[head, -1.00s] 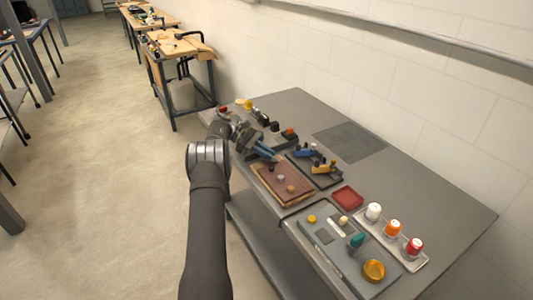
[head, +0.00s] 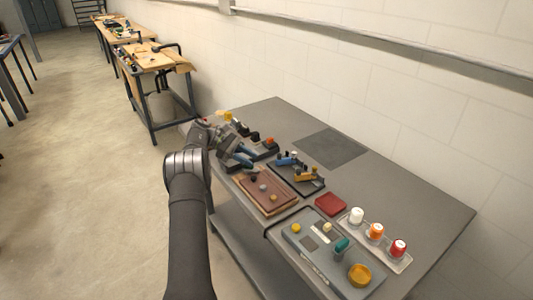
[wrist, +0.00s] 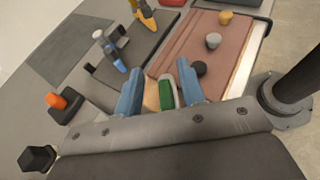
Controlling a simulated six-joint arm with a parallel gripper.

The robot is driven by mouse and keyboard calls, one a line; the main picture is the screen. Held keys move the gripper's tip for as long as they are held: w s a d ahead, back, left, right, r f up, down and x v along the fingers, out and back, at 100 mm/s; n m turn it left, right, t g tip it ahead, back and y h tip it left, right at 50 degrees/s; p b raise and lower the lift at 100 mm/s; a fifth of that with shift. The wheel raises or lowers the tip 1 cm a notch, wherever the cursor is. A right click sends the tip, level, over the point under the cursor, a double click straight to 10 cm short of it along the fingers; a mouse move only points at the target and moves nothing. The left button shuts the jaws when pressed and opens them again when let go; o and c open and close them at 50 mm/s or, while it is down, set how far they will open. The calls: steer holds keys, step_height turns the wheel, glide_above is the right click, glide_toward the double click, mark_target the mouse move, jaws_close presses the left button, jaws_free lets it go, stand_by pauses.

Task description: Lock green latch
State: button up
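In the wrist view, the green latch (wrist: 166,94) is a small green piece on a pale tan part (wrist: 151,98), at the edge of the brown board (wrist: 178,50). My gripper (wrist: 158,85) has its two blue fingers on either side of it, spread apart. The green piece sits nearer the right finger; I cannot tell whether they touch. In the head view, my gripper (head: 244,160) is low at the far left end of the brown board (head: 277,203), and the green latch cannot be made out there.
Black (wrist: 199,68), grey (wrist: 213,41) and tan (wrist: 226,17) knobs stand on the board. A dark base with blue (head: 288,160) and yellow (head: 306,176) levers is beside it. An orange-topped block (head: 269,141) stands behind my gripper. Bare table lies toward the wall.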

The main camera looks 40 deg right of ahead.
steer(key=s+d+r, duration=0.4)
steer(key=s+r, duration=0.4)
steer(key=s, duration=0.2)
steer(key=shift+s+d+r, duration=0.15)
steer(key=shift+s+d, duration=0.05)
steer(key=shift+s, duration=0.2)
